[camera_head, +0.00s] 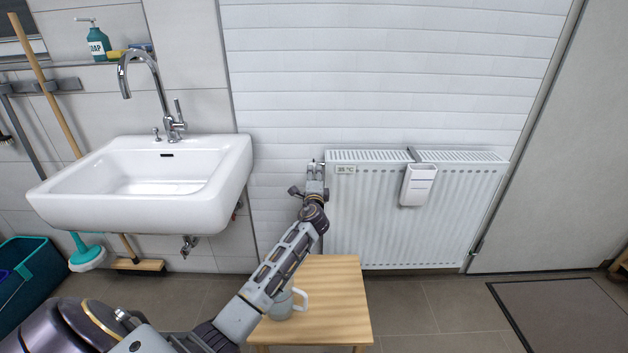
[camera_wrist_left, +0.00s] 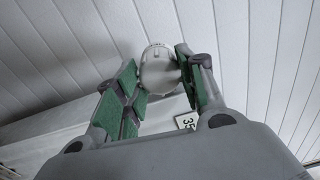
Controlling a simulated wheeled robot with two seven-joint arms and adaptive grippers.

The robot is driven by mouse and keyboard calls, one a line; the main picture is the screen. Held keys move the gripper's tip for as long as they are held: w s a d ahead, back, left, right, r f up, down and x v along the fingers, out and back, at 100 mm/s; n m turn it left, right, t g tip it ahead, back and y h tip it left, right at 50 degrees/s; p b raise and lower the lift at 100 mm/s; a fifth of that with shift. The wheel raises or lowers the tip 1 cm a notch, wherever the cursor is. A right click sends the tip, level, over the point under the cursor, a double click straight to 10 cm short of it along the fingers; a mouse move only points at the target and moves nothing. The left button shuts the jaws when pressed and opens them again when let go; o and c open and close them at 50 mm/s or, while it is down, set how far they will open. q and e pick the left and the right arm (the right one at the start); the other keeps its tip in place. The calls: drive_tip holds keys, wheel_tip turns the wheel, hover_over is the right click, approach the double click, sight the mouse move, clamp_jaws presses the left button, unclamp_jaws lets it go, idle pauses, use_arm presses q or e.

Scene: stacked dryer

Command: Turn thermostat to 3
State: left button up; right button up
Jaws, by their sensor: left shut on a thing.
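A white panel radiator (camera_head: 415,215) stands against the white slatted wall. A small display reading 35 °C (camera_head: 346,170) is at its upper left corner. My left gripper (camera_head: 314,167) is at that corner, with my arm reaching up to it from below. In the left wrist view, the green-padded fingers of my left gripper (camera_wrist_left: 160,85) are shut on the pale round thermostat knob (camera_wrist_left: 157,66). In the head view the knob is mostly hidden by the gripper. The number on the knob cannot be read. My right gripper is not in view.
A wooden stool (camera_head: 340,290) with a grey mug (camera_head: 284,306) is below my left arm. A white sink (camera_head: 150,185) is to the left. A white box (camera_head: 418,185) hangs on the radiator front. The floor at right is clear around a dark mat (camera_head: 560,315).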

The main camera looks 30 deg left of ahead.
use_arm(q)
drive_tip(key=shift+f, duration=0.1)
idle(0.3)
drive_tip(key=o, duration=0.9)
drive_tip(key=shift+o, duration=0.6)
drive_tip(key=shift+s, duration=0.1)
drive_tip(key=v, duration=1.2)
drive_tip(key=shift+n, duration=0.3)
